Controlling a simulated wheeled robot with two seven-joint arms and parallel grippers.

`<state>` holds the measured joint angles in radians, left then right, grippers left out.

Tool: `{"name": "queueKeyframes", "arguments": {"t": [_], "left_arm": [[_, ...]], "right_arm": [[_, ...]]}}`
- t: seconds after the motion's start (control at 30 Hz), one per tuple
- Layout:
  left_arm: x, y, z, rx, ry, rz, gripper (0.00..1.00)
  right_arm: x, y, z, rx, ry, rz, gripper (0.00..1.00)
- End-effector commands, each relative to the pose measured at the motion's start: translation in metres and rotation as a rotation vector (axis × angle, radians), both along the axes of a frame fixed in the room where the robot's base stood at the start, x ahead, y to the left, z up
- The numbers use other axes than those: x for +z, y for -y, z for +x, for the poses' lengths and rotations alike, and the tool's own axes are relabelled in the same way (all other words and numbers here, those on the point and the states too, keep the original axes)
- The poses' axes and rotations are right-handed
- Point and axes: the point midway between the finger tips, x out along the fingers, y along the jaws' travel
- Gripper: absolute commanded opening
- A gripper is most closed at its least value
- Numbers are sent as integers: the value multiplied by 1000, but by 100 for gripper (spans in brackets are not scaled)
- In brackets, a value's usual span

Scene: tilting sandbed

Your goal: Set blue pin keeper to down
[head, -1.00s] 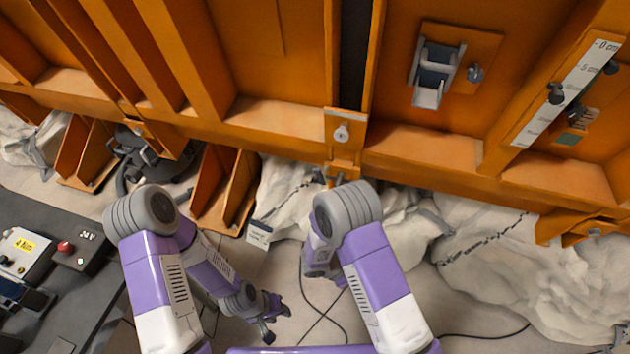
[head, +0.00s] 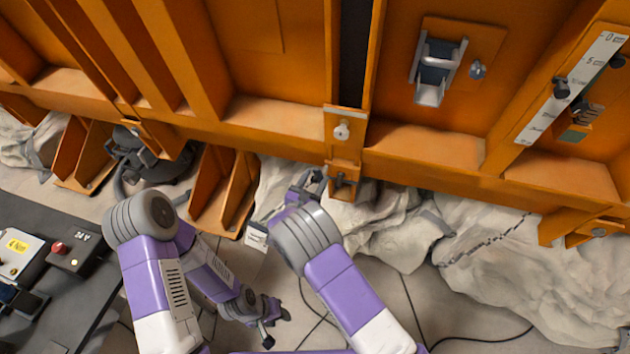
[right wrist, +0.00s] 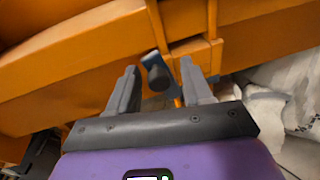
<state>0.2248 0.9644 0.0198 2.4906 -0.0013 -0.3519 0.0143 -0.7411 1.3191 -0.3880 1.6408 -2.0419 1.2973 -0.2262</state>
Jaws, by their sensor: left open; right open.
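A dark blue-grey lever with a rounded end (right wrist: 155,72) shows in the right wrist view, at the orange frame's lower edge. I cannot tell for sure that it is the blue pin keeper. My right gripper (right wrist: 159,72) is open, with one finger on each side of the lever; contact is not clear. In the head view my right gripper (head: 313,181) is partly hidden by its wrist, just left of an orange bracket (head: 344,172) under the frame. My left gripper (head: 275,328) is open and empty, low over the floor.
The orange frame (head: 280,115) spans the top. It bears a metal latch (head: 437,62), a small knob (head: 478,70) and a white scale (head: 580,85). Pale rock-like mounds (head: 520,265) lie below at right. A dark bench (head: 75,300) with control boxes stands at left. Cables cross the floor.

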Motion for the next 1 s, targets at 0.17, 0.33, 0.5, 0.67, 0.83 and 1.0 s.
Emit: {"name": "queueKeyframes", "arguments": {"t": [0.17,0.33,0.5,0.67,0.83,1.0], "left_arm": [[-1,0,0,0,0,0,43],[-1,0,0,0,0,0,43],[-1,0,0,0,0,0,43],[-1,0,0,0,0,0,43],[-1,0,0,0,0,0,43],[-1,0,0,0,0,0,43]], "right_arm": [[0,3,6,0,-1,0,50],[0,3,6,-1,-1,0,50],[0,3,6,-1,-1,1,27],[0,3,6,-1,-1,2,2],[0,3,6,-2,-2,2,0],[0,5,3,-4,0,11,0]]}}
